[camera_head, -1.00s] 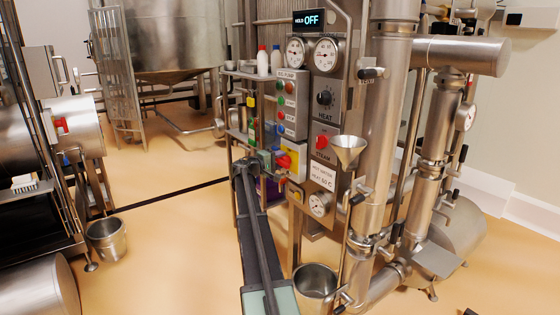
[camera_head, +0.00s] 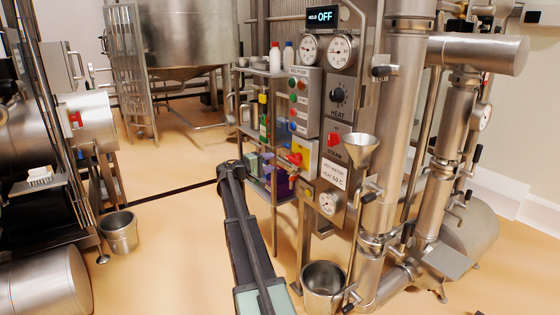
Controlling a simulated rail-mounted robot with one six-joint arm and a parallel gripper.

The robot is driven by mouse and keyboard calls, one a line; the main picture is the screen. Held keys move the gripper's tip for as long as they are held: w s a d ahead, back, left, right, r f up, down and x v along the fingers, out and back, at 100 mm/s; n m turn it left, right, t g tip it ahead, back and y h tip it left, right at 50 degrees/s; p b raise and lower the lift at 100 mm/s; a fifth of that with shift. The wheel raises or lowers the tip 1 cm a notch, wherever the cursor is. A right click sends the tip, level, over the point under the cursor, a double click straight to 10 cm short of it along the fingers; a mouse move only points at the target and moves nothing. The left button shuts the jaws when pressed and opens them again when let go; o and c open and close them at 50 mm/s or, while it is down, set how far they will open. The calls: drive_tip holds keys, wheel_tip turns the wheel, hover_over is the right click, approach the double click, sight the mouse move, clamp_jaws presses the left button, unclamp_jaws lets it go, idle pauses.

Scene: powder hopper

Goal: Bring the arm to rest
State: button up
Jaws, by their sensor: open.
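My dark arm (camera_head: 248,235) rises from the bottom of the view to an elbow left of the control panel. Beyond the elbow, its greenish forearm (camera_head: 252,166) points right towards the yellow panel. My gripper (camera_head: 284,158) is small and partly lost against the shelf and panel there; it is open, and I see nothing held. It is close in the picture to the red switch (camera_head: 296,158) on the yellow panel (camera_head: 308,149). I cannot tell whether it touches the switch.
A control panel with gauges (camera_head: 341,51) and a funnel (camera_head: 361,147) stand right of the arm. Steel buckets stand on the floor at left (camera_head: 119,232) and below the panel (camera_head: 323,281). Bottles (camera_head: 275,58) stand on a shelf.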

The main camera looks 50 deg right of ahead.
drive_tip(key=shift+a, duration=0.2)
